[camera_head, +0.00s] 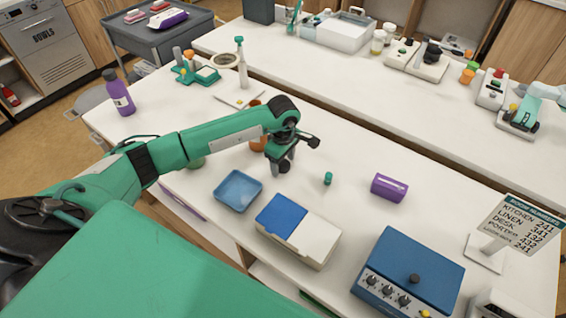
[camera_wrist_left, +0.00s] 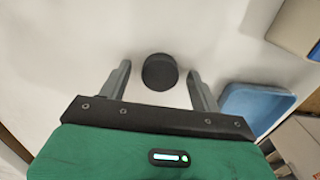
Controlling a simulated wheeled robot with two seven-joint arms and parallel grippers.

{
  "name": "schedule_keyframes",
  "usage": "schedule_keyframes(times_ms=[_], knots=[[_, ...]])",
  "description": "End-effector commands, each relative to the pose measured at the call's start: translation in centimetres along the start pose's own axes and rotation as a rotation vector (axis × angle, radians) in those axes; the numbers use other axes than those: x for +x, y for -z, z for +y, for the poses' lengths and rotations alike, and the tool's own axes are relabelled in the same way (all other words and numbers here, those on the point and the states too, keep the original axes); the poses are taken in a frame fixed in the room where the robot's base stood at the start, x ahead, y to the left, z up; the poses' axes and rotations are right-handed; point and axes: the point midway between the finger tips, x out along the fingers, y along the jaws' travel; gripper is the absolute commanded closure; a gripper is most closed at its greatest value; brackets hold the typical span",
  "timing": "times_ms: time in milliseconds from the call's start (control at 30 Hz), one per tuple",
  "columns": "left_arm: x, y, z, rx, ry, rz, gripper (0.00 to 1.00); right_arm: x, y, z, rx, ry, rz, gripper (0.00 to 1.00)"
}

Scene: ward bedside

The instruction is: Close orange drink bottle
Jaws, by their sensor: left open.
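An orange bottle (camera_head: 259,142) stands on the white table, mostly hidden behind my left arm in the head view; its top is hard to make out. My left gripper (camera_head: 281,163) is open and points down close to the table, just right of the bottle. A dark round piece, perhaps a cap (camera_wrist_left: 160,71), lies between its two fingers (camera_wrist_left: 160,88) in the left wrist view, with small gaps at the sides. It also shows as a dark spot at the fingertips (camera_head: 285,167) in the head view. My right gripper is not in view.
A blue tray (camera_head: 256,186), a blue-and-white box (camera_head: 316,238), a small teal piece (camera_head: 328,178) and a purple cylinder (camera_head: 389,188) are nearby. A blue device with knobs (camera_head: 408,268) stands front right. A purple bottle (camera_head: 120,95) stands far left. The table behind the purple cylinder is clear.

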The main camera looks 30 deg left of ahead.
Motion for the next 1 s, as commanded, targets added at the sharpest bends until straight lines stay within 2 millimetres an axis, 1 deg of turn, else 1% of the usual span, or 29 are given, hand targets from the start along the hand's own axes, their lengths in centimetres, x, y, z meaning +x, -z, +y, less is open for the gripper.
schedule_keyframes(times_ms=[300,367,400,533,567,867,1000], knots=[[0.07,-0.01,0.0,0.0,0.0,0.0,0.36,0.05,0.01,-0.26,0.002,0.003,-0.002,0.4],[0.06,-0.01,0.0,0.0,0.0,0.0,0.48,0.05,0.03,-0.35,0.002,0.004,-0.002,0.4],[0.06,-0.01,0.0,0.0,0.0,0.0,0.55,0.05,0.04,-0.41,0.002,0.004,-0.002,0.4],[0.05,-0.01,0.0,0.0,0.0,0.0,0.81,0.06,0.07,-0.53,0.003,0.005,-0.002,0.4],[0.05,-0.01,0.0,0.0,0.0,0.0,0.83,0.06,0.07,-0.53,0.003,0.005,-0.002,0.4],[0.0,0.0,0.0,0.0,0.0,0.0,0.83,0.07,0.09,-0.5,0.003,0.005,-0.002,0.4],[-0.52,0.0,0.05,0.0,-0.001,0.0,0.83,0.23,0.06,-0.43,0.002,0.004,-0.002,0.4]])
